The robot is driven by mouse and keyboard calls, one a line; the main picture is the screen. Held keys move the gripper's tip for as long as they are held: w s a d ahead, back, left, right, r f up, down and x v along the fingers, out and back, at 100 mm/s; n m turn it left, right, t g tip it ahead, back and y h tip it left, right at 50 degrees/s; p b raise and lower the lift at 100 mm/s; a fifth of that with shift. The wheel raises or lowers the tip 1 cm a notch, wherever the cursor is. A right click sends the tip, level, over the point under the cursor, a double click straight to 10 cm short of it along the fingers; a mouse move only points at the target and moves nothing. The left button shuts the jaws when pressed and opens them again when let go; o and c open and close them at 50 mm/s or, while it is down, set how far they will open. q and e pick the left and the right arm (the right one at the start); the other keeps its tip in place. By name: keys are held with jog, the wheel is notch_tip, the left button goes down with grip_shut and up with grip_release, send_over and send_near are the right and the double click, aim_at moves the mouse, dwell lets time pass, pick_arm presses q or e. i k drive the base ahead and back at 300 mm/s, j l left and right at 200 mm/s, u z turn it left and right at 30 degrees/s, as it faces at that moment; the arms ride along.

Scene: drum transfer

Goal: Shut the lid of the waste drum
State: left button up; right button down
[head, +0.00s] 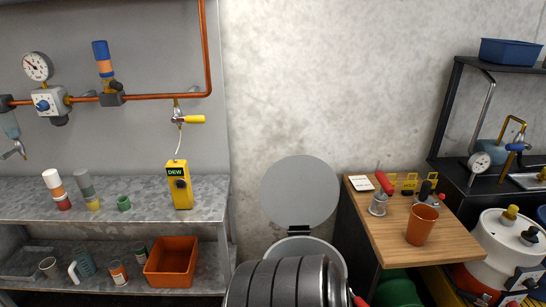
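The waste drum's lid (300,192) is a round light grey disc. It stands raised, close to upright, at the back of the drum, near the wall in the lower middle of the head view. Below it shows the pale rim of the waste drum (302,240), with the top open. A dark grey ribbed cylindrical shape (285,283) in front hides most of the drum; I cannot tell whether it is part of me. Neither of my grippers is in view.
Left of the drum is a metal shelf (140,210) with a yellow meter (180,185) and an orange bin (171,262). On the right stands a wooden-topped table (450,247) with an orange cup (421,224). Bare wall lies behind the lid.

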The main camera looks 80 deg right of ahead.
aim_at(298, 193)
jog(key=i+z, duration=0.25)
jog(key=z, duration=0.15)
jog(key=i+z, duration=0.2)
jog(key=z, duration=0.25)
jog(key=i+j+z, duration=0.1)
jog(key=z, duration=0.3)
jog(key=i+j+z, duration=0.2)
jog(key=z, duration=0.2)
jog(key=i+j, duration=0.05)
jog(key=i, duration=0.05)
